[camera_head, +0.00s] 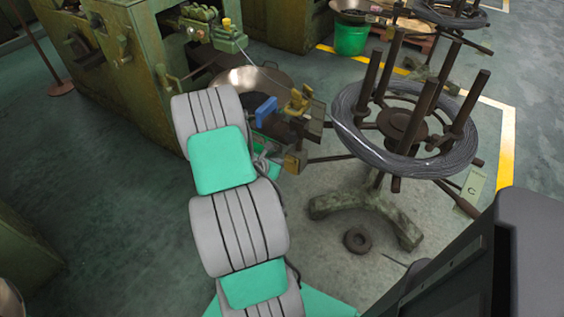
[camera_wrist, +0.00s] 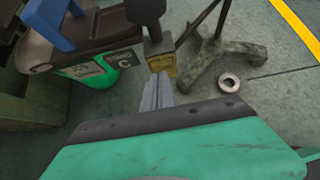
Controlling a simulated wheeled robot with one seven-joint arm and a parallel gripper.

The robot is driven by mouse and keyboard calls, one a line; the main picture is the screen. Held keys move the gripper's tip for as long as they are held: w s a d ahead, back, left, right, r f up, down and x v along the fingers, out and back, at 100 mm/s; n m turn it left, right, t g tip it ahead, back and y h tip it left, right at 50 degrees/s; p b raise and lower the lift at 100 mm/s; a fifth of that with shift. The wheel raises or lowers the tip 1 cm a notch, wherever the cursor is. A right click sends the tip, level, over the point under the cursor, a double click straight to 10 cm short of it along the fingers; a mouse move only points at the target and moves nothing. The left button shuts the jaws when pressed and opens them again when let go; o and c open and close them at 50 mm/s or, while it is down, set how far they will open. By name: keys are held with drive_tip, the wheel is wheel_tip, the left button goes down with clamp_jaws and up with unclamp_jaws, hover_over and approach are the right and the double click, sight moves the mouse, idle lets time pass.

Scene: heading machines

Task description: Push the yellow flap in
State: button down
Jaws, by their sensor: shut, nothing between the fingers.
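A small yellow flap-like block (camera_head: 293,163) hangs at the lower end of the wire-feed fixture, right of my arm in the head view. It also shows in the wrist view (camera_wrist: 161,62), just beyond my fingertips. A second yellow piece (camera_head: 297,101) stands higher on the same fixture; I cannot tell for certain which one is the flap. My gripper (camera_wrist: 158,82) is shut and empty, its tips close below the lower yellow block. I cannot tell whether they touch. In the head view my arm mostly hides the gripper.
A blue block (camera_head: 265,110) sits on the fixture, left of the yellow pieces. A wire coil (camera_head: 347,128) on a stand with upright posts is to the right. The green machine (camera_head: 128,85) stands at the left. A dark ring (camera_head: 357,240) lies on the open floor.

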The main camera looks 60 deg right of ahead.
wheel_tip(320, 180, up, 6)
drive_tip(key=a+p, duration=0.1)
drive_tip(key=a, duration=0.1)
drive_tip(key=shift+r, duration=0.2)
drive_tip(key=w+a+r+m+t+y+p, duration=0.2)
drive_tip(key=w+a+r+m+p, duration=0.3)
drive_tip(key=a+r, duration=0.4)
drive_tip(key=w+a+r+m+t+y+p, duration=0.2)
drive_tip(key=w+a+r+m+y, duration=0.15)
drive_tip(key=w+a+r, duration=0.65)
drive_tip(key=s+a+r+m+y+p, duration=0.1)
drive_tip(key=s+a+r+m+p, duration=0.1)
drive_tip(key=a, duration=0.7)
drive_tip(key=s+a+r+m+y+p, duration=0.2)
drive_tip(key=s+a+r+m, duration=0.1)
drive_tip(key=a, duration=0.5)
drive_tip(key=s+a+r+m+y+p, duration=0.1)
drive_tip(key=s+a+r+m+p, duration=0.1)
drive_tip(key=a+r, duration=0.4)
drive_tip(key=s+a+m, duration=0.1)
drive_tip(key=a, duration=0.2)
drive_tip(key=shift+s+a+r+y, duration=0.25)
drive_tip(key=shift+s+a+y, duration=0.05)
drive_tip(key=shift+s+y, duration=0.1)
